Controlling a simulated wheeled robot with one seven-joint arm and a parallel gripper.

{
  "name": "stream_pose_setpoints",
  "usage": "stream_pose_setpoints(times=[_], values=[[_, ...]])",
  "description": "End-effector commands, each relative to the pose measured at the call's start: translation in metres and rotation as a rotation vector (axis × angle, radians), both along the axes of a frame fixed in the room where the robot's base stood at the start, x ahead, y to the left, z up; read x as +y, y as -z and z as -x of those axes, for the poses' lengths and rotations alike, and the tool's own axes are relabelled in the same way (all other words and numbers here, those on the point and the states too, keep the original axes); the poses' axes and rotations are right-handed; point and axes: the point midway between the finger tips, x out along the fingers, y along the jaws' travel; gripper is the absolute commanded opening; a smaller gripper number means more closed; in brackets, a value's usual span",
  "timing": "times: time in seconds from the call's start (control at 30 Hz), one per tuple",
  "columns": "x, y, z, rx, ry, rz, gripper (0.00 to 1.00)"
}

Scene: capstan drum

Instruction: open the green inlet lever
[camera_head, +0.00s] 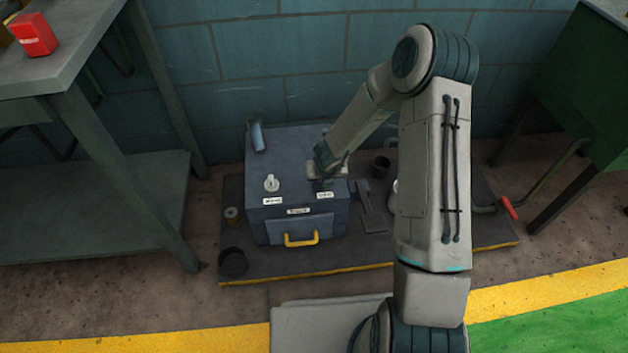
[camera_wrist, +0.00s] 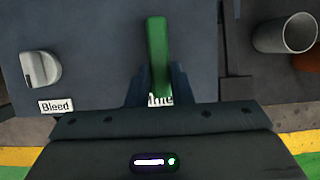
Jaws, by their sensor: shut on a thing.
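The green inlet lever (camera_wrist: 157,50) shows in the wrist view on top of the grey-blue box (camera_head: 288,143). It points away from my gripper, its near end between the fingers. My gripper (camera_wrist: 157,88) is shut on that near end. In the head view my gripper (camera_head: 322,180) is over the right part of the box top, and the lever is hidden behind it. A label in front of the lever is partly covered by my gripper; only part of its text shows.
A pale bleed knob (camera_wrist: 40,68) with a "Bleed" label stands left of the lever. A yellow handle (camera_head: 301,239) is on the box front. A grey cup (camera_wrist: 287,34) is at the right. A red-handled crank (camera_head: 508,207) sticks out at the platform's right.

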Motion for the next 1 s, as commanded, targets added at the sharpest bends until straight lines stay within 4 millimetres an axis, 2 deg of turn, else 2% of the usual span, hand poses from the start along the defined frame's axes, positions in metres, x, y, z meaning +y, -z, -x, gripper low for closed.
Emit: stream_pose_setpoints(times=[0.43, 0.47, 0.5, 0.53, 0.83, 1.0], values=[[-0.001, 0.000, 0.001, 0.004, 0.018, -0.002, 0.00], [-0.001, 0.000, 0.001, 0.004, 0.018, -0.002, 0.28], [-0.001, 0.000, 0.001, 0.003, 0.018, -0.002, 0.39], [-0.001, 0.000, 0.001, 0.003, 0.016, -0.002, 0.42], [-0.001, -0.002, 0.001, 0.001, 0.014, -0.001, 0.42], [-0.001, -0.023, 0.008, 0.000, 0.014, 0.000, 0.42]])
